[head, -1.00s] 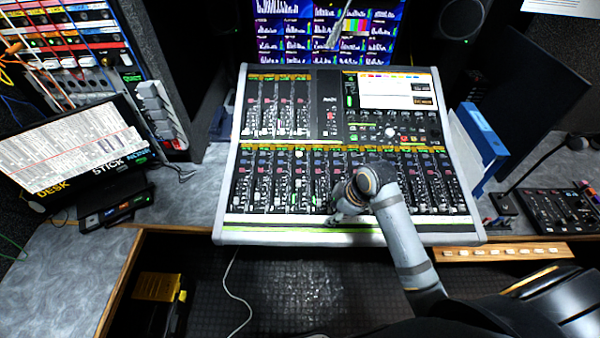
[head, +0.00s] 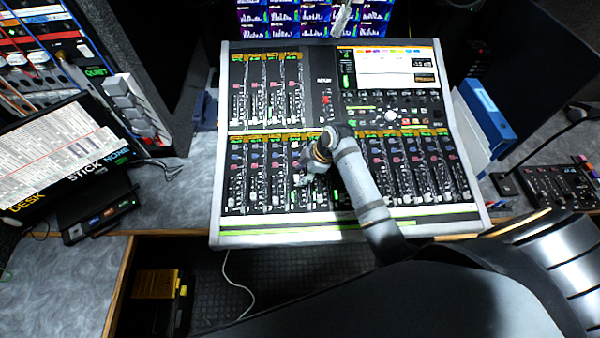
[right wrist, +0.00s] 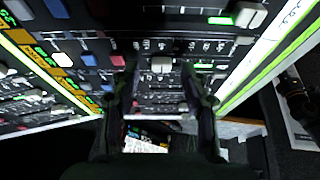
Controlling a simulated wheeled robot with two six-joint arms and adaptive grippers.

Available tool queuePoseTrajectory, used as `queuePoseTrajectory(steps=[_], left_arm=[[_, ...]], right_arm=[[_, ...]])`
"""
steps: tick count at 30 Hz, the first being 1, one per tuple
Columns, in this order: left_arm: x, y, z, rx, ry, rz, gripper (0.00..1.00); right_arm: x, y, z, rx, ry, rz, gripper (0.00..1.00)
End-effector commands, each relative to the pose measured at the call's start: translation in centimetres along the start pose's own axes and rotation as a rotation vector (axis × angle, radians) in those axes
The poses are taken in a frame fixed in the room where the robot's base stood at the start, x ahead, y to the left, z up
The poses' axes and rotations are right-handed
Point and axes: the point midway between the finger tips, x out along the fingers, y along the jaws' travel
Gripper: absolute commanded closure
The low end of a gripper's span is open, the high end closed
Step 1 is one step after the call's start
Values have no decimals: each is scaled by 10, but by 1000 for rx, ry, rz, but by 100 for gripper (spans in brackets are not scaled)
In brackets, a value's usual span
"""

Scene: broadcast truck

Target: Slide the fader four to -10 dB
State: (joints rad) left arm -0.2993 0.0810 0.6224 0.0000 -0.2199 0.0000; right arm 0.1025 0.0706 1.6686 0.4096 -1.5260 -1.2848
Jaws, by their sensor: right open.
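The mixing console (head: 290,237) fills the middle of the head view, with a lower row of several fader strips. My right gripper (head: 305,178) reaches in from the right and hangs over the left-middle strips of that row, covering part of them. The right gripper (right wrist: 160,100) is open in the right wrist view, with its two dark fingers apart. A pale fader cap (right wrist: 162,64) shows between and just beyond the fingertips; I cannot tell whether they touch it. The fader four numbering and dB marks are too small to read. My left gripper is not in view.
A tilted screen (head: 60,150) stands on the desk at the left. A blue binder (head: 487,110) and a small black mixer (head: 550,185) are at the right. A monitor (head: 280,20) is behind the console.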

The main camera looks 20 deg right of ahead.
Motion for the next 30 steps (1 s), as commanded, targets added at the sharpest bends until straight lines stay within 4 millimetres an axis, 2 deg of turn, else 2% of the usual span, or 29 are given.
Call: queuePoseTrajectory(steps=[1,4,7,13,17,23,30], left_arm=[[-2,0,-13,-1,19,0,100],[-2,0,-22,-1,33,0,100],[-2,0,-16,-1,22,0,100],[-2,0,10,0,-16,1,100],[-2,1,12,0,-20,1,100],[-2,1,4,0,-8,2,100],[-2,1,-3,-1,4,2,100]], right_arm=[[6,0,0,1,0,-2,55],[15,0,0,0,0,-1,55],[19,0,0,0,0,0,55],[19,0,0,-1,-1,1,55],[19,0,0,0,-1,1,71],[19,0,0,0,-1,1,98],[19,0,0,0,-1,1,100]])
